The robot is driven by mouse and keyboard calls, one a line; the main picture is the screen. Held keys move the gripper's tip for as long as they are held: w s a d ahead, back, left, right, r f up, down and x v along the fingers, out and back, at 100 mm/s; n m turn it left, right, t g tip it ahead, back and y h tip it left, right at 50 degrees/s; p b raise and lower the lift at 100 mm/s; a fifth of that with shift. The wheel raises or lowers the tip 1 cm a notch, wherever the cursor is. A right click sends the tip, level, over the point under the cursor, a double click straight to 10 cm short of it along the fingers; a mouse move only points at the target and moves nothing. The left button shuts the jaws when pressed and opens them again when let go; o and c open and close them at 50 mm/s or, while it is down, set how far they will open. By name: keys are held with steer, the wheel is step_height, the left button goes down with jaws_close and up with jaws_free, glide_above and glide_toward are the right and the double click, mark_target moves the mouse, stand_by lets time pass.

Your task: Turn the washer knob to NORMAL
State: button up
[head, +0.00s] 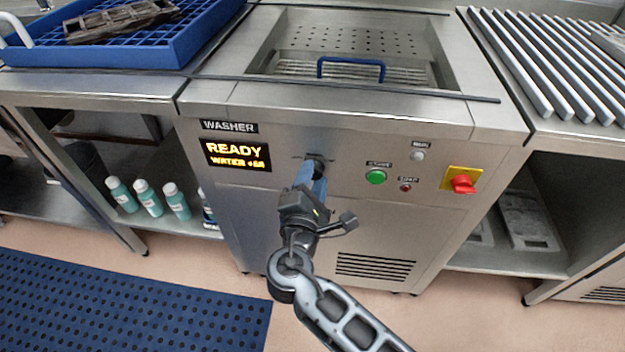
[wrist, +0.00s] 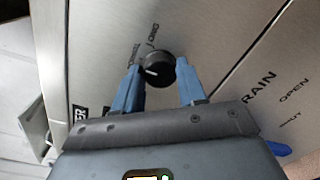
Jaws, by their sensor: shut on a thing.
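The washer (head: 215,185) is a steel cabinet with a lit display (head: 236,154) reading READY. Its black round knob (wrist: 160,70) has a white pointer mark on the lower left of its face in the wrist view. A label that looks like LONG stands above the knob there, and another small label to its left is too blurred to read. My gripper (wrist: 158,66) has its blue fingers shut on the knob, one on each side. In the head view my gripper (head: 314,176) reaches the panel and hides most of the knob.
Right of the knob are a green button (head: 376,177), a small red button (head: 405,188) and a red switch on yellow (head: 463,184). In the wrist view, a DRAIN label and a blue handle (wrist: 278,148) are at right. Bottles (head: 148,197) stand on the left shelf.

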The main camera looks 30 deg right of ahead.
stand_by(0.3)
steer(key=o, duration=1.1)
steer(key=shift+c, duration=0.2)
steer(key=v, duration=0.7)
steer(key=shift+s+a, duration=0.25)
steer(key=shift+s, duration=0.1)
